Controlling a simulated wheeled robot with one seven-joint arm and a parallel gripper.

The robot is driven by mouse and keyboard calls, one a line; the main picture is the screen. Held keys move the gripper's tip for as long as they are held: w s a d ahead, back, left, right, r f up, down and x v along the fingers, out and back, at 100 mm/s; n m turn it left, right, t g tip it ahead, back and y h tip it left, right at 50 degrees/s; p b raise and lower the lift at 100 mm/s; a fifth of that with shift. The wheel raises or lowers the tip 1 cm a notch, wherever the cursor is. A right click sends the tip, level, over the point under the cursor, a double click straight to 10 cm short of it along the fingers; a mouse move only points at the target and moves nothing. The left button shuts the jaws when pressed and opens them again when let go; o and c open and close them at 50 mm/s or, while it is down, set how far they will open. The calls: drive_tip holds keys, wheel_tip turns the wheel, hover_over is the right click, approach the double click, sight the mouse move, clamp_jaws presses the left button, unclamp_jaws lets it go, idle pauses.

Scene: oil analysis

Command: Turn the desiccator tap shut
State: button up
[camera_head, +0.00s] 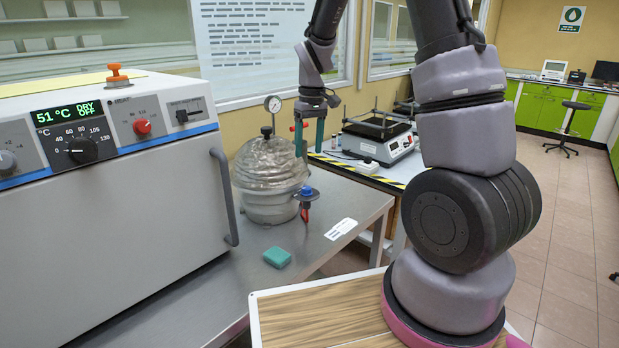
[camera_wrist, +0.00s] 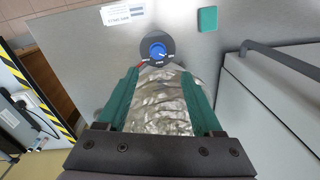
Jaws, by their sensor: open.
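The desiccator (camera_head: 270,178) is a rounded vessel with a crinkled, silvery cover and a pressure gauge (camera_head: 272,104) on top. It stands on the steel bench left of centre. Its tap (camera_head: 307,193) has a blue knob and a red part below, on the vessel's right side. In the wrist view the blue tap knob (camera_wrist: 157,50) shows from above, beyond the fingertips, with the cover (camera_wrist: 160,100) below it. My gripper (camera_head: 309,152) has green fingers pointing down, above the tap and apart from it. It is open and empty; its fingers also show in the wrist view (camera_wrist: 160,78).
The oven (camera_head: 150,190) with its door handle (camera_head: 226,195) stands close on the left. A green sponge (camera_head: 277,257) and a white label card (camera_head: 341,229) lie on the bench (camera_head: 240,283). A shaker (camera_head: 378,138) stands behind on the right.

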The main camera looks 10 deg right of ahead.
sight(306, 188)
drive_tip(key=f, duration=1.2)
drive_tip(key=shift+w+a, duration=0.25)
drive_tip(key=shift+w, duration=0.1)
clamp_jaws()
